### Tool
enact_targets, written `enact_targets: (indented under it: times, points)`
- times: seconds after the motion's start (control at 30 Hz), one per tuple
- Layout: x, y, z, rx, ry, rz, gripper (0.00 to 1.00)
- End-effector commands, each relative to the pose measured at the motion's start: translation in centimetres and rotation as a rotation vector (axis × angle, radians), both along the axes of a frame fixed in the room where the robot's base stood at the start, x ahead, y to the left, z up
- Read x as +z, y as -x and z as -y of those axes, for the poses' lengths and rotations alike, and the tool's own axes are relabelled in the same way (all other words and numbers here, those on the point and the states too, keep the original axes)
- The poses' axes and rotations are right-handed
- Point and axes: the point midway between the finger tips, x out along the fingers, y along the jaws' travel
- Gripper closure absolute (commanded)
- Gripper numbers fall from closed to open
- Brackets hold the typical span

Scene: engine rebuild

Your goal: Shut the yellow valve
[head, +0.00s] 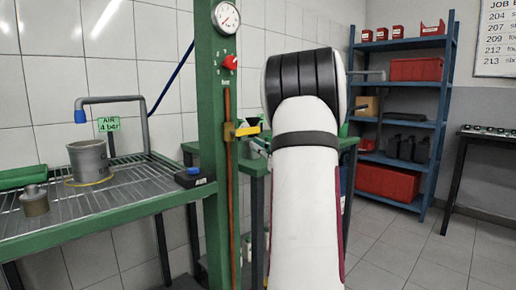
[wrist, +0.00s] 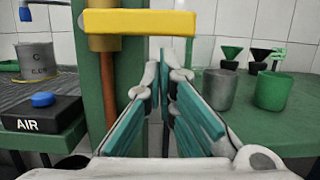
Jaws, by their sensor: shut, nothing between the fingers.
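The yellow valve handle (head: 246,130) is a flat bar on the copper pipe (head: 229,170), which runs up the green post (head: 210,100). The handle lies level, across the upright pipe, and points right. In the wrist view the yellow handle (wrist: 140,22) fills the upper middle, with its brass body (wrist: 103,43) partly hidden behind it. My gripper (wrist: 163,80) has its teal-padded fingers together and empty. In that view the fingertips show below the handle, near its right part; I see no contact. In the head view my white arm hides most of the gripper.
A green bench with a wire rack (head: 100,210) stands left, holding a grey pot (head: 88,160) and the black AIR box with a blue button (wrist: 42,100). Right of my fingers are a grey cup (wrist: 219,88) and green cup (wrist: 272,90). A blue shelf (head: 440,130) stands behind.

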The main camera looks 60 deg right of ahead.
Motion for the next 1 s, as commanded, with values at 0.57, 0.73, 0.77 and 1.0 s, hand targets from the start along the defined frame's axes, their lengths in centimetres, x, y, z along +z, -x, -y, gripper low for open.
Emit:
enact_targets:
  times: [0.57, 0.73, 0.77, 1.0]
  points:
    - [-4.8, 5.6, -1.4, 0.001, -0.001, -0.002, 1.00]
    - [-5.5, 7.9, -2.0, 0.003, 0.000, -0.001, 1.00]
    - [-5.5, 8.1, -2.1, 0.004, 0.001, -0.001, 1.00]
    - [-5.8, 9.0, -2.3, 0.006, 0.000, 0.000, 1.00]
